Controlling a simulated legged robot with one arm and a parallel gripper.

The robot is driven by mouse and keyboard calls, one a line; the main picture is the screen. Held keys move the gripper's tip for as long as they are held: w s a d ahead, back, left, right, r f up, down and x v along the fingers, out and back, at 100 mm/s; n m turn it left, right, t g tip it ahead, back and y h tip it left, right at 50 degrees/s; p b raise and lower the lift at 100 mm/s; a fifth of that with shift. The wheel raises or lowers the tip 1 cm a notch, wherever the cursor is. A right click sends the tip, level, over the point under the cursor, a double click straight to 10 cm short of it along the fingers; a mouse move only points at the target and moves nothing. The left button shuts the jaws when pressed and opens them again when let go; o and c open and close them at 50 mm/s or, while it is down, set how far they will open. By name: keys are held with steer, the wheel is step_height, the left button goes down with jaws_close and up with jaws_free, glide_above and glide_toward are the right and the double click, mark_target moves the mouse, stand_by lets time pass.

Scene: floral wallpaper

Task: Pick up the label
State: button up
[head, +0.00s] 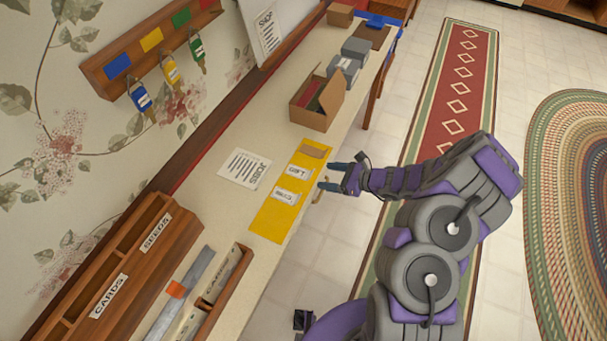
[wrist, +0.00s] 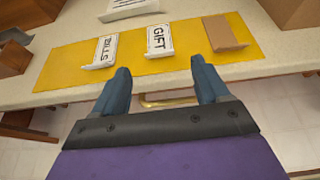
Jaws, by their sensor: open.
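Two white labels lie on a yellow mat (head: 268,222) near the table's front edge. In the wrist view the left one reads BILLS (wrist: 103,50) and the middle one reads GIFT (wrist: 159,39). In the head view they are small: the GIFT label (head: 299,173) and the BILLS label (head: 286,196). A blank brown piece (wrist: 224,32) lies to the right of GIFT on the mat (wrist: 65,66). My gripper (head: 322,175) is open and empty at the table edge beside the mat. In the wrist view its fingers (wrist: 160,70) point toward the mat, with GIFT between their lines.
The table holds a printed sheet (head: 244,169), an open cardboard box (head: 315,108), grey containers (head: 344,68) and wooden organisers (head: 125,270). A key rack (head: 150,48) hangs on the wall. A drawer handle (wrist: 165,101) sits below the table edge.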

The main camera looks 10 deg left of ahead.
mark_target(315, 179)
steer(key=b+x, duration=0.2)
steer(key=x, duration=0.3)
steer(key=shift+w+a+f, duration=0.15)
steer(key=shift+a, duration=0.15)
steer(key=c, duration=1.1)
